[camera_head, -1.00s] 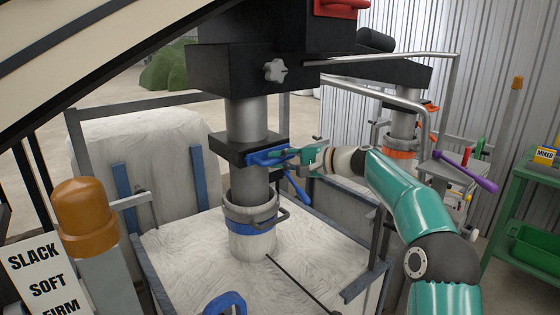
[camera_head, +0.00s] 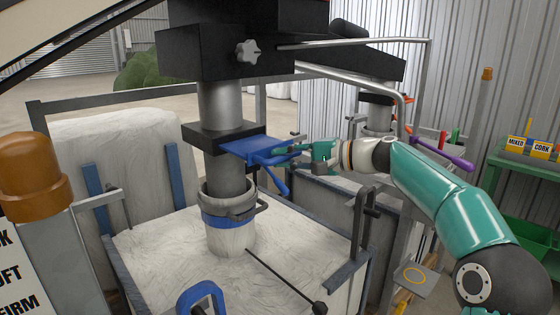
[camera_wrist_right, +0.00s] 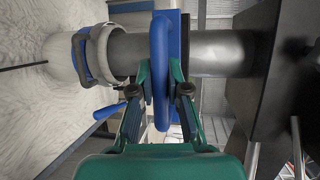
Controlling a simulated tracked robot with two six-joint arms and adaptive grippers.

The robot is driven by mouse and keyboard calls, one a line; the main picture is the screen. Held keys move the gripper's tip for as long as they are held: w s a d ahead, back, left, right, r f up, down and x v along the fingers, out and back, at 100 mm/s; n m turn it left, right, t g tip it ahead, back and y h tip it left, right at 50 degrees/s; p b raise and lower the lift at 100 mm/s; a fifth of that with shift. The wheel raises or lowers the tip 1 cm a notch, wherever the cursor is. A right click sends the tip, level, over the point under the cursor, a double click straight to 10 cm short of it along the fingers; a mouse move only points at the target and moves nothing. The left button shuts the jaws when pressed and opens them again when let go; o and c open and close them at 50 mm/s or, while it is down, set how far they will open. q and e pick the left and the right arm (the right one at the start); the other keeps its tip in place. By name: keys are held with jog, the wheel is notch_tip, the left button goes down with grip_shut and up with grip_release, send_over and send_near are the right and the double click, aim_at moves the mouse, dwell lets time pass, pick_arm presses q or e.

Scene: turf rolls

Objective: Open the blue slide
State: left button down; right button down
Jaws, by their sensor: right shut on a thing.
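The blue slide (camera_head: 252,149) sticks out of the right side of the black housing (camera_head: 205,134) on the grey down-pipe, with a flat blue plate showing. My right gripper (camera_head: 296,151) is at the slide's outer end, shut on its handle. In the right wrist view the blue handle (camera_wrist_right: 162,50) runs between the two green fingers of the right gripper (camera_wrist_right: 162,85). My left gripper is not in view.
Below, the pipe enters a white bag neck with a blue band (camera_head: 228,221) and a grey clamp ring (camera_head: 232,200). A second pipe (camera_head: 377,117) with a purple handle (camera_head: 441,155) stands behind my right arm. A green shelf (camera_head: 520,190) is at the right.

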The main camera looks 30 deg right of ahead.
jog(key=shift+f, duration=0.2)
jog(key=c, duration=1.1)
grip_release()
jog(key=shift+w, duration=0.1)
jog(key=shift+c, duration=0.2)
jog(key=shift+r, duration=0.1)
jog(key=v, duration=1.2)
